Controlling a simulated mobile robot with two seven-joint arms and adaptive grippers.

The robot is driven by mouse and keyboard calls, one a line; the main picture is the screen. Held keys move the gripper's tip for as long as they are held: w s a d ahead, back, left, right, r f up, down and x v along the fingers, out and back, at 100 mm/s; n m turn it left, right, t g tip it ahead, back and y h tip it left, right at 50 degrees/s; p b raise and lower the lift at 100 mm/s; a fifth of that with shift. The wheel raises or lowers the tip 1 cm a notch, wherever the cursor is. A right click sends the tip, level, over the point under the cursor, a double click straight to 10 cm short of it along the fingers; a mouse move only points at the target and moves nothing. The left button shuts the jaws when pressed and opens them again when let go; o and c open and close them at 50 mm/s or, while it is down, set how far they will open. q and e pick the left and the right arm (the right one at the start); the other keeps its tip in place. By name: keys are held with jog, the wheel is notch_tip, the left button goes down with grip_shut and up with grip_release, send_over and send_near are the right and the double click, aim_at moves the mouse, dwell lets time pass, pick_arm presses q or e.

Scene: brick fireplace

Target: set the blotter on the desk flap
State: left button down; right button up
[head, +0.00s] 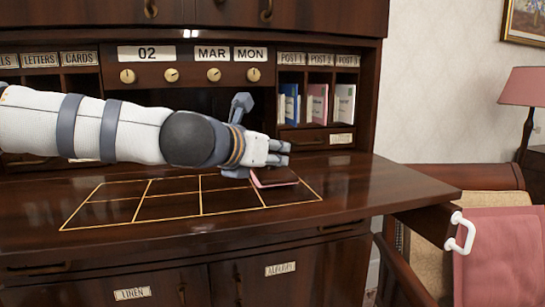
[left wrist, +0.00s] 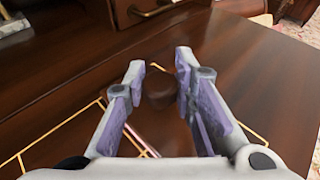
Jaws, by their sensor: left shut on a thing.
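The blotter (head: 274,182), dark reddish-brown with a pinkish edge, is at the far right part of the gold-lined grid on the desk flap (head: 365,195). My left gripper (head: 272,160) is shut on it from above. In the left wrist view the blotter (left wrist: 158,120) shows between the two fingers, with a dark round top and a pink strip along its lower left edge. Whether its underside touches the flap I cannot tell. The gripper hides part of the blotter in the head view. My right gripper is out of view.
Behind the flap stand labelled pigeonholes with coloured papers (head: 317,104) and a row of brass knobs (head: 213,75). The left and front of the grid (head: 130,205) are clear.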

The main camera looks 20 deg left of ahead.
pick_arm(q)
jog(key=shift+s+r, duration=0.1)
jog(key=shift+r, duration=0.1)
jog(key=shift+f, duration=0.2)
jog(key=c, duration=1.8)
grip_release()
jog(key=shift+f, duration=0.1)
jog(key=o, duration=0.5)
jog(key=shift+c, duration=0.2)
